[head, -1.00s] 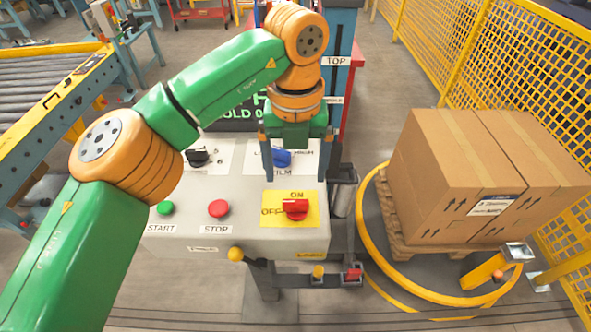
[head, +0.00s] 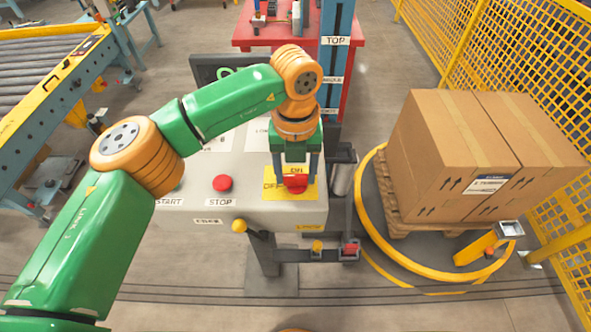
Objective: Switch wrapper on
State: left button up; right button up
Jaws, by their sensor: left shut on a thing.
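The control panel (head: 268,215) of the wrapper stands in the middle of the head view. Its red rotary switch (head: 296,184) sits on a yellow plate (head: 273,190) marked OFF at the left and ON at the top. My left gripper (head: 295,177) reaches down over the plate and is shut on the red switch, one finger on each side. The fingers partly hide the switch, so I cannot tell its exact angle. My right gripper is not in view.
A red STOP button (head: 222,183) is left of the switch. Stacked cartons (head: 455,155) stand on a pallet on the round turntable (head: 368,230) at the right. A yellow mesh fence (head: 520,60) bounds the right side; a roller conveyor (head: 40,75) is at the left.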

pick_arm(q)
jog(key=m+b, duration=0.1)
jog(key=m, duration=0.2)
jog(key=shift+w+f, duration=0.1)
jog(key=m+b, duration=0.1)
jog(key=m, duration=0.3)
jog(key=shift+m, duration=0.4)
jog(key=m, duration=0.5)
jog(key=shift+w+d+m, duration=0.1)
jog(key=shift+d+m, duration=0.05)
jog(key=shift+m, duration=2.35)
jog(key=o, duration=1.4)
jog(key=shift+c, duration=0.2)
